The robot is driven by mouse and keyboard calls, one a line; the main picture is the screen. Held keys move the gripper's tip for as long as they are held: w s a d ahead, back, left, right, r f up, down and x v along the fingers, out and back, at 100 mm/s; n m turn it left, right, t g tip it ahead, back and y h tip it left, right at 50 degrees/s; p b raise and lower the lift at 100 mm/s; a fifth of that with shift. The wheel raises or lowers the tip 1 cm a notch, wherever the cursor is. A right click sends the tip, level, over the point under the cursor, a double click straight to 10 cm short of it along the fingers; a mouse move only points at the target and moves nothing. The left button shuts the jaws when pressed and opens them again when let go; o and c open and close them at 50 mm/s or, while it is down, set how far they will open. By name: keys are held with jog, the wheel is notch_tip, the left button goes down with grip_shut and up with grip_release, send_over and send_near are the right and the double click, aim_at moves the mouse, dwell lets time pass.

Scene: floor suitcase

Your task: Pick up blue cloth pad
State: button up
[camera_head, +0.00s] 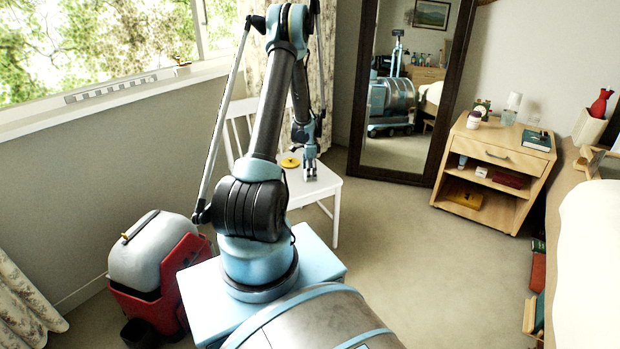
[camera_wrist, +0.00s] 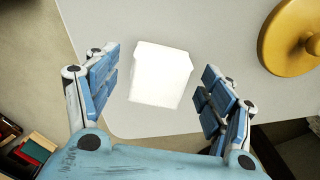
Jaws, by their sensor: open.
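A small, pale, nearly white pad-like piece (camera_wrist: 161,74) lies on the white chair's seat (camera_wrist: 225,25) near its edge. It looks washed out, and no plainly blue cloth pad shows. My gripper (camera_wrist: 158,80) is open above the seat, with one finger on each side of the pale piece and clear gaps to it. In the head view my gripper (camera_head: 309,172) hangs over the seat of the chair (camera_head: 318,188). The pale piece cannot be made out there.
A yellow round knobbed object (camera_wrist: 293,38) lies on the seat to the right; it also shows in the head view (camera_head: 290,162). A red and grey container (camera_head: 160,265) stands left. A mirror (camera_head: 405,90) and wooden nightstand (camera_head: 500,160) stand behind. The floor (camera_head: 430,260) between is clear.

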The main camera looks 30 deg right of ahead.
jog(key=shift+f, duration=0.4)
jog(key=c, duration=1.2)
